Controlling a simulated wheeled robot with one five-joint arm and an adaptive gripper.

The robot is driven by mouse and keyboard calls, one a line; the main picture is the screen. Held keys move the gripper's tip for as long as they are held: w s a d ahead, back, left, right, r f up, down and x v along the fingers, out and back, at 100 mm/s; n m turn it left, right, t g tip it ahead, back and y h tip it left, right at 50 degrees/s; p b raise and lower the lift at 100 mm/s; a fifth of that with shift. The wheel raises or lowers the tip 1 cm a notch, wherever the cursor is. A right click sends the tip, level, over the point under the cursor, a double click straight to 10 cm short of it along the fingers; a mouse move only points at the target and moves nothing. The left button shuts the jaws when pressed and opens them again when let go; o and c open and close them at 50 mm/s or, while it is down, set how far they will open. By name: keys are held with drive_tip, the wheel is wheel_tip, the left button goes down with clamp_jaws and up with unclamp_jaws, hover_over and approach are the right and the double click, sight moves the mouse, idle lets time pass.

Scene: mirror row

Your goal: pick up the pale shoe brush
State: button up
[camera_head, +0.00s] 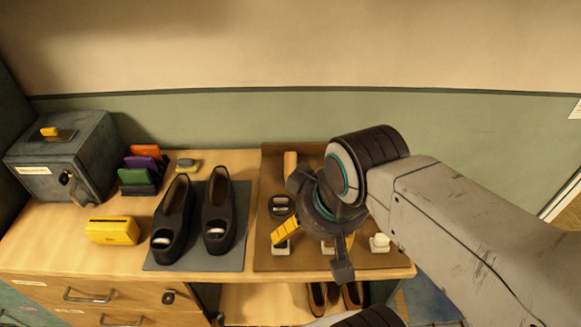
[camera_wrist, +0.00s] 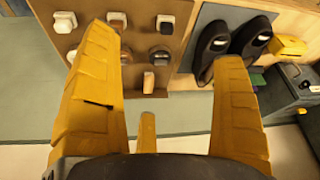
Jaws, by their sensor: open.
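A pale cream brush (camera_head: 380,242) sits at the front right of the brown board (camera_head: 262,225) in the head view. In the wrist view, which looks the other way round, a pale brush (camera_wrist: 65,20) shows at the upper left, just beyond the left finger. My gripper (camera_wrist: 166,42) is open and empty, its yellow fingers spread above the board. In the head view one yellow finger (camera_head: 286,231) shows, to the left of the pale brush. My wrist hides part of the board there.
Several other brushes stand close together on the board, including a dark one (camera_head: 281,206). A tan upright piece (camera_head: 290,165) is at the back. Black shoes (camera_head: 218,215) on a grey mat, a yellow box (camera_head: 113,230) and a grey case (camera_head: 65,150) lie left.

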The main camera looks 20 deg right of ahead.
drive_tip(key=w+d+r+m+g, duration=0.15)
drive_tip(key=w+r, duration=0.25)
drive_tip(key=w, duration=0.9)
drive_tip(key=m+g+b, duration=0.1)
drive_tip(key=m+g, duration=0.2)
hover_over(294, 162)
drive_tip(key=f, duration=2.1)
drive_tip(key=shift+d, duration=0.25)
drive_tip(key=shift+d+f, duration=0.15)
drive_tip(key=shift+f, duration=0.5)
drive_tip(key=shift+f+b, duration=0.5)
drive_tip(key=shift+f, duration=0.45)
drive_tip(key=shift+a+f, duration=0.25)
drive_tip(key=shift+f, duration=0.75)
drive_tip(key=shift+a+f, duration=0.2)
drive_tip(key=shift+f, duration=1.45)
drive_tip(key=shift+c, duration=0.2)
